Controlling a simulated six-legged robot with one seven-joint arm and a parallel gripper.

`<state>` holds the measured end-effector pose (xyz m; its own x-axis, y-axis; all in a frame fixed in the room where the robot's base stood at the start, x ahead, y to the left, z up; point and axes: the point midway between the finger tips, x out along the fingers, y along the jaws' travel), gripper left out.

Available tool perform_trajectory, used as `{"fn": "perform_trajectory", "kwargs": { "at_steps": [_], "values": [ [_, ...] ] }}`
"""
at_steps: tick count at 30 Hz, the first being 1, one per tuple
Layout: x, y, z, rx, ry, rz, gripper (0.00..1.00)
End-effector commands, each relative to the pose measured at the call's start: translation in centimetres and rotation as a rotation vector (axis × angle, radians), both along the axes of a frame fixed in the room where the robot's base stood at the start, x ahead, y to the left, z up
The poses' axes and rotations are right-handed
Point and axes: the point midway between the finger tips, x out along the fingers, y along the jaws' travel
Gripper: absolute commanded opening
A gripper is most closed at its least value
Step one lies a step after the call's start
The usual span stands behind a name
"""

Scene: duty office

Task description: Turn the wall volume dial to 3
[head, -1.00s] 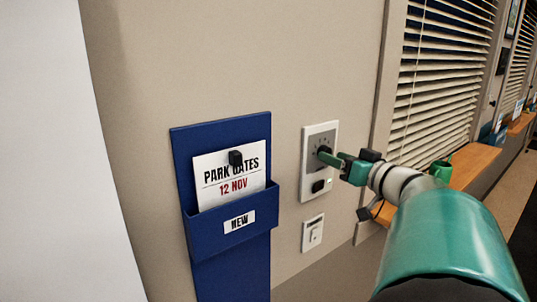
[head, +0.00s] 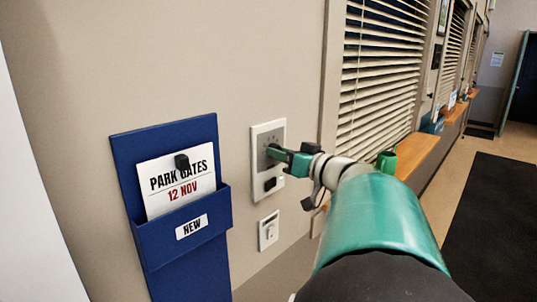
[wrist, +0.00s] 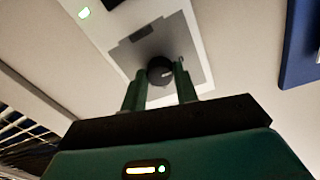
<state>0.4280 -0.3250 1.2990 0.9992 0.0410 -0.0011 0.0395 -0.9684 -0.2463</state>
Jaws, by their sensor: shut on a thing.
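The volume dial (wrist: 160,72) is a round black knob with a pale pointer mark, on a grey plate (wrist: 192,52) set in a white wall panel (head: 281,130). My gripper (wrist: 160,84) is at the dial, with one green finger on each side of it, shut on it. In the head view my gripper (head: 273,151) reaches the panel from the right and covers most of the dial. The scale numbers are too small to read.
A blue wall holder (head: 165,245) with a "PARK GATES 12 NOV" card (head: 177,182) hangs left of the panel. A small white switch (head: 269,231) sits below it. A window with blinds (head: 385,75), a wooden sill (head: 414,160) and a green mug (head: 387,162) are to the right.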

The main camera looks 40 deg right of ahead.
Motion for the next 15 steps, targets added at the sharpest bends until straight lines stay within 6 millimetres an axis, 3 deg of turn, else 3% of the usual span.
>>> {"fn": "perform_trajectory", "kwargs": {
  "at_steps": [15],
  "values": [
    [0.04,0.06,0.06,0.328,0.031,0.001,0.07]
  ]
}}
